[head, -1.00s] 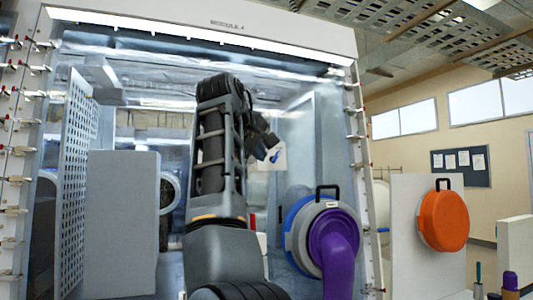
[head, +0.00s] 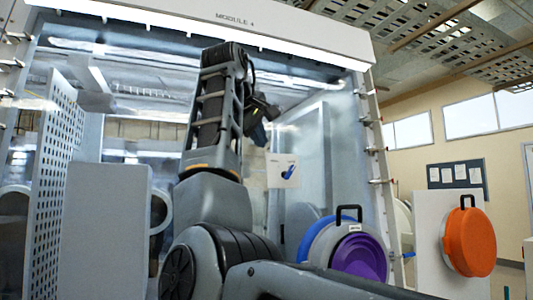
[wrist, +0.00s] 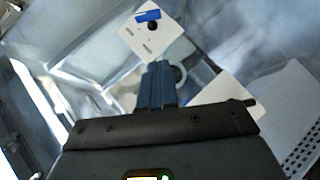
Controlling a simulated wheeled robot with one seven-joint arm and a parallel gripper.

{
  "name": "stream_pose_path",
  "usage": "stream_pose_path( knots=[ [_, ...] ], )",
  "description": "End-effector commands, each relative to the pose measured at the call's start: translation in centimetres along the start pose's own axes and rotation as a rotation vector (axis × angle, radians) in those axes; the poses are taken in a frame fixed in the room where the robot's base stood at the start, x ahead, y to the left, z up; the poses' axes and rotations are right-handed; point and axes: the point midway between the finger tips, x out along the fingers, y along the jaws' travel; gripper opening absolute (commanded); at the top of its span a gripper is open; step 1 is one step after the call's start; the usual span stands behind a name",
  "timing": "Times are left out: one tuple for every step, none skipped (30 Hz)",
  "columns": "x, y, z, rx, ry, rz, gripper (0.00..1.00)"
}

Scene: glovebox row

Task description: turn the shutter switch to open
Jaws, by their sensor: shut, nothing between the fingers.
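The shutter switch is a white plate with a blue handle (head: 290,171), on the glovebox's back side in the head view. In the wrist view the plate (wrist: 165,37) is at the top, with the blue handle (wrist: 147,16) beside a dark round hub. My gripper (head: 270,113) is up and to the left of the plate in the head view, its fingertips small and hard to make out. In the wrist view the shut, empty fingers (wrist: 158,70) point toward the plate, with a visible gap below it. I see no contact with the handle.
A purple round port (head: 358,257) with a blue ring is at lower right. An orange round cover (head: 469,242) hangs on a white panel further right. A perforated panel (head: 57,170) and a grey box (head: 105,230) stand at left.

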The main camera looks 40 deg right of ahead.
Motion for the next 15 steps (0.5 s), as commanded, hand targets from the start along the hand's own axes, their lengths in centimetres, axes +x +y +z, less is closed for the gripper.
stream_pose_path(
  knots=[
    [0.7,0.1,0.0,-0.001,-0.002,0.0,0.0],
    [1.1,0.1,0.0,-0.001,-0.003,-0.001,0.0],
    [1.8,0.1,0.0,-0.001,-0.004,-0.002,0.0],
    [2.4,0.1,0.0,-0.001,-0.004,-0.001,0.0],
    [2.9,0.1,0.0,-0.001,-0.004,-0.001,0.0],
    [3.7,0.2,0.0,0.0,-0.004,-0.001,0.0],
    [4.3,0.2,0.0,0.0,-0.003,-0.002,0.0],
    [4.9,0.2,0.0,-0.001,-0.003,-0.002,0.0],
    [5.7,0.1,-0.1,-0.002,-0.003,-0.002,0.0],
    [6.3,0.1,0.0,-0.002,-0.003,-0.003,0.0],
    [6.9,0.1,0.0,-0.002,-0.002,-0.002,0.0],
    [7.6,0.2,0.0,-0.001,-0.003,-0.002,0.0],
    [8.2,0.2,0.0,-0.001,-0.003,-0.001,0.0],
    [8.8,0.2,0.0,-0.001,-0.003,-0.002,0.0],
    [9.5,0.2,0.0,-0.001,-0.003,-0.001,0.0]
  ],
)
